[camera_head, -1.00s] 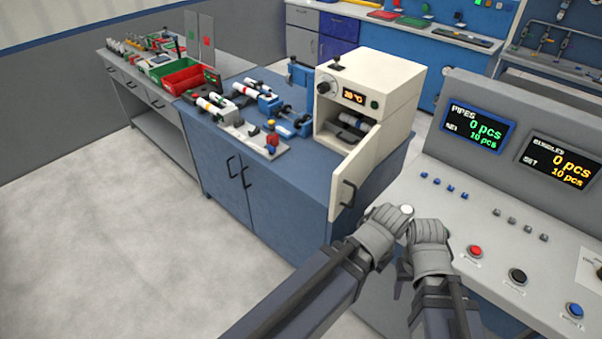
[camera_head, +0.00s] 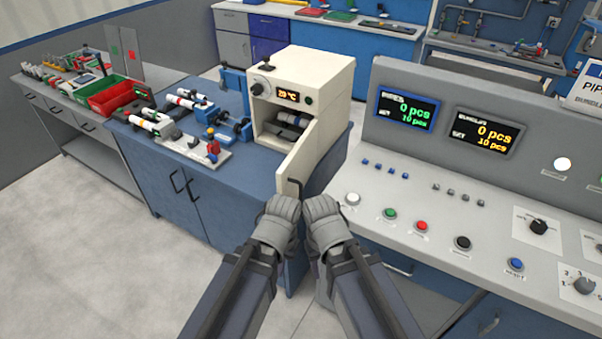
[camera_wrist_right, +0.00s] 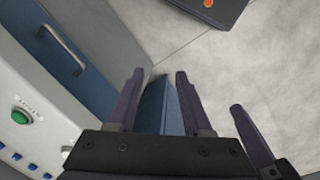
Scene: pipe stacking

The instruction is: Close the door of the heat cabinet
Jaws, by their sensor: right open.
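The heat cabinet (camera_head: 325,90) is a cream box on the blue bench, showing 20 °C. Its door (camera_head: 299,158) stands open toward me, with a dark handle (camera_head: 293,187) low on it. Inside are a rack and a grey-white cylindrical piece (camera_head: 293,119). My left gripper (camera_head: 283,206) is just below the handle; I cannot tell if it touches, and its jaws are hidden. My right gripper (camera_head: 321,206) is close beside it, right of the door. In the right wrist view, the right gripper (camera_wrist_right: 160,75) has its fingers apart, with nothing visibly held between them.
A grey control console (camera_head: 440,190) with buttons and two displays stands close on the right. The blue bench (camera_head: 215,190) carries a clamp fixture (camera_head: 232,122), pipes (camera_head: 185,103) and a small stand (camera_head: 212,145). Red and green bins (camera_head: 110,97) are farther left. Floor is free at front left.

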